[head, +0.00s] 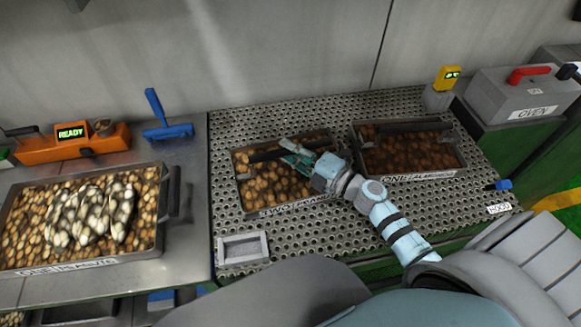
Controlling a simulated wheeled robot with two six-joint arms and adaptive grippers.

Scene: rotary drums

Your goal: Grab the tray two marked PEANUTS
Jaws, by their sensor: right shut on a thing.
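The middle tray (241,185), dark-rimmed and full of brown nuts, sits on the perforated metal top. Its front label is partly readable and seems to end in PEANUTS; its number is unclear. A dark bar handle (265,156) crosses over it. My right gripper (295,152) reaches in from the lower right and is shut on this handle, above the nuts. The gripper and wrist hide part of the handle and the tray's right side. The tray appears to rest flat. My left gripper is out of view.
A second tray (463,160) labelled ONE stands close on the right. A larger nut tray (160,215) with pale patches is at left. A blue scraper (168,131), an orange READY device (75,143) and the OVEN box (520,95) stand behind. A small grey frame (243,248) lies front left.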

